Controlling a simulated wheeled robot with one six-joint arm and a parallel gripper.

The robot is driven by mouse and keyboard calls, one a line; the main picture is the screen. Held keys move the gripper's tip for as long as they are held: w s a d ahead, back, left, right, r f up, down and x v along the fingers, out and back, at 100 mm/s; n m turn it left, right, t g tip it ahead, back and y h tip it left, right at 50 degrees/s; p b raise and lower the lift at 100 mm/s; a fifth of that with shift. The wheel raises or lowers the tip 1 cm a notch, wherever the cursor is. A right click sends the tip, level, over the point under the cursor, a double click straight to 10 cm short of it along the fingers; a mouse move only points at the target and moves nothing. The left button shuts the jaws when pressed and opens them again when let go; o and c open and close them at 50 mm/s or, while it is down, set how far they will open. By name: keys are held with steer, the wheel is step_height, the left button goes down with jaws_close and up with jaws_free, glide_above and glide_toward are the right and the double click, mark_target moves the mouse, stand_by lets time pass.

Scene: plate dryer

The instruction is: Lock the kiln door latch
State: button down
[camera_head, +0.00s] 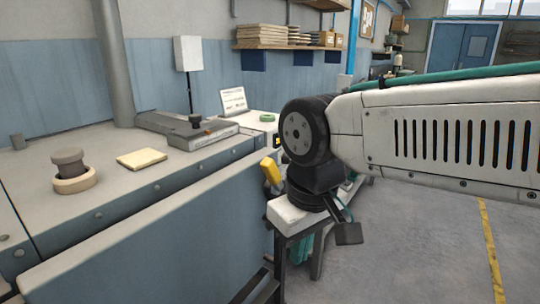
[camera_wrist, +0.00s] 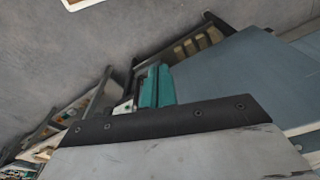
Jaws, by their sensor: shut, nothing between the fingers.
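The kiln is a long cabinet with a pale grey top (camera_head: 110,195) and a blue-grey front panel (camera_head: 170,240) on the left of the head view. A yellow handle (camera_head: 271,171) stands at the panel's far end and looks like the latch lever; whether it is locked I cannot tell. My gripper (camera_wrist: 157,86) shows teal fingers, close together and empty, in the wrist view. In the head view my wrist hangs just right of the yellow handle, and the fingers are mostly hidden.
A dark knob on a round base (camera_head: 70,170), a yellow pad (camera_head: 142,159) and a grey flat box (camera_head: 196,134) rest on the top. A wall shelf (camera_head: 285,44) holds stacked boards. Open grey floor (camera_head: 420,250) with a yellow line lies at right.

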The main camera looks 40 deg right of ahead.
step_height(320, 180, up, 14)
steer(key=f+m+g+y, duration=0.1)
steer(key=m+g+y, duration=0.1)
steer(key=m, duration=0.8)
glide_above(270, 177)
steer(key=s, duration=0.4)
steer(key=w+d+r+m, duration=0.1)
steer(key=w+d+m, duration=0.3)
steer(key=w+d, duration=0.3)
steer(key=d, duration=0.3)
steer(key=shift+w+y, duration=0.4)
steer(key=shift+f, duration=0.1)
steer(key=x, duration=0.4)
steer(key=a+x, duration=0.1)
steer(key=x, duration=0.3)
steer(key=s+a+x, duration=0.1)
steer(key=x, duration=0.2)
steer(key=shift+s+a+f, duration=0.25)
steer(key=shift+a+f, duration=0.15)
steer(key=shift+a, duration=0.1)
